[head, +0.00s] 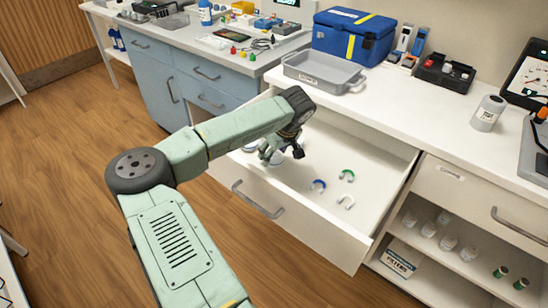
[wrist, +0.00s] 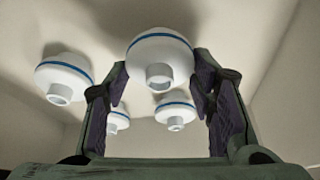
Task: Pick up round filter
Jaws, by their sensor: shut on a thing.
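A white round filter (wrist: 160,47) with a blue band and a short nozzle is between the two fingers of my gripper (wrist: 160,80) in the wrist view. The gripper is shut on it. Several similar round filters are near it in the wrist view: one to the left (wrist: 64,76), one lower right (wrist: 176,110), and one lower left (wrist: 117,121) partly hidden by a finger. In the head view my gripper (head: 283,150) is inside the open white drawer (head: 325,150), at its left part, and mostly hides the filters there.
A grey tray (head: 322,72) and a blue cooler box (head: 352,38) stand on the counter above. A handled drawer front (head: 465,195) is at right.

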